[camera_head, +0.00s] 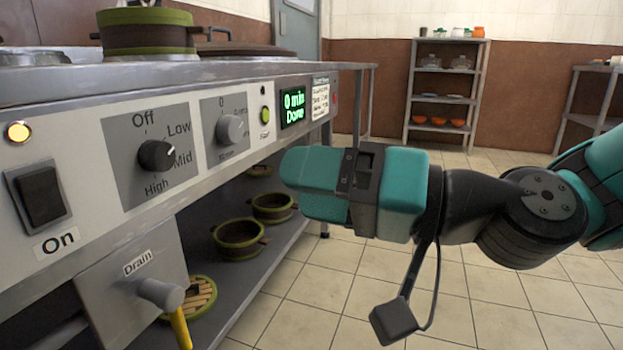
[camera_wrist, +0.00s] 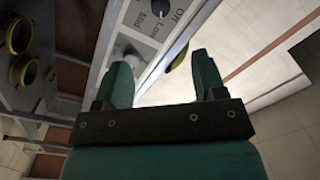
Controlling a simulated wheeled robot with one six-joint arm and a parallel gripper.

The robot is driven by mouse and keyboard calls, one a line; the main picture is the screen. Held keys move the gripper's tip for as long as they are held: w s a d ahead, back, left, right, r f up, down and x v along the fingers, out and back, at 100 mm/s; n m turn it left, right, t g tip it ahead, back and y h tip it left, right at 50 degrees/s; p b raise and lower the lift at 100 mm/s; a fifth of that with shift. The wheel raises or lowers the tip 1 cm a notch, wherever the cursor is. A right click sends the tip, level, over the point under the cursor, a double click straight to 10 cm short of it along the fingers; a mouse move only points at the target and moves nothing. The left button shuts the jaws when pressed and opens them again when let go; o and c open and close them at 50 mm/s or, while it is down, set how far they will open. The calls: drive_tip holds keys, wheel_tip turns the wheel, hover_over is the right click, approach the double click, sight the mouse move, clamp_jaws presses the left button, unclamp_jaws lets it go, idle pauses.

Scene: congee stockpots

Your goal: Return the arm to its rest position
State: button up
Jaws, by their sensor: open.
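My gripper (camera_head: 292,170) is teal and black and points left toward the front of the steel cooking station (camera_head: 180,110). It is apart from the panel's controls as far as I can see. In the wrist view its two fingers (camera_wrist: 162,66) are spread with nothing between them. My arm reaches in from the right edge of the head view. The black dial (camera_head: 156,155) points between Low and Mid. The second, grey dial (camera_head: 229,128) sits to its right. The display (camera_head: 293,107) reads "0 min Done". The rocker switch (camera_head: 38,195) is labelled On.
A drain valve with a yellow handle (camera_head: 180,328) juts out at the lower left. Green-rimmed pots (camera_head: 238,240) stand on the lower shelf, and another pot (camera_head: 148,34) stands on top. A rack (camera_head: 445,93) stands at the back wall. The tiled floor (camera_head: 330,285) below my gripper is clear.

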drive_tip(key=s+d+r+n+g+h+p, duration=0.3)
drive_tip(key=s+d+r+g+h+p, duration=0.55)
drive_tip(key=p, duration=1.55)
drive_tip(key=d+r+t+h+p, duration=0.1)
drive_tip(key=d+r+h+p, duration=0.1)
drive_tip(key=r+p, duration=1.6)
drive_tip(key=d+r+t+h+p, duration=0.1)
drive_tip(key=d+r+h+p, duration=0.1)
drive_tip(key=r+p, duration=1.6)
drive_tip(key=v, duration=0.3)
drive_tip(key=shift+a+r, duration=0.15)
drive_tip(key=shift+a, duration=0.05)
drive_tip(key=shift+s+h, duration=0.15)
drive_tip(key=shift+h, duration=0.1)
